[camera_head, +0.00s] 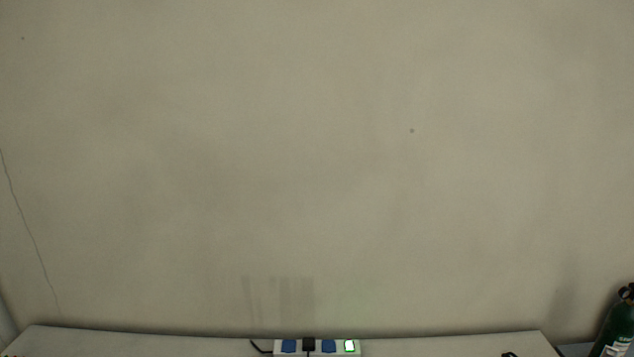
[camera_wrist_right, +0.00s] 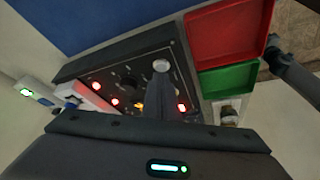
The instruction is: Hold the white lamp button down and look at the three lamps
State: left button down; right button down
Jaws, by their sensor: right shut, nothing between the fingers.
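In the right wrist view, my right gripper (camera_wrist_right: 160,80) is shut with nothing between its fingers, and its tips reach over a dark panel (camera_wrist_right: 132,68). The round white button (camera_wrist_right: 161,65) shows right at the fingertips. I cannot tell whether they touch it or whether it is pressed in. Red lights glow on the panel at the left (camera_wrist_right: 97,86), nearer the fingers (camera_wrist_right: 115,101) and right of the fingers (camera_wrist_right: 182,107). An orange light (camera_wrist_right: 139,105) glows just left of the fingers, partly hidden. Which of these are the three lamps is unclear. My left gripper is out of view.
A red tray (camera_wrist_right: 232,13) and a green tray (camera_wrist_right: 224,82) lie right of the panel. In the head view, a power strip (camera_head: 318,353) with a lit green switch lies on the bench (camera_head: 150,346) by the wall. A dark green cylinder (camera_head: 618,328) stands at the right.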

jog(key=shift+f, duration=0.6)
dwell(0.8)
dwell(2.7)
jog(key=shift+r+p, duration=0.65)
jog(key=shift+r, duration=2.9)
jog(key=shift+s+f, duration=0.1)
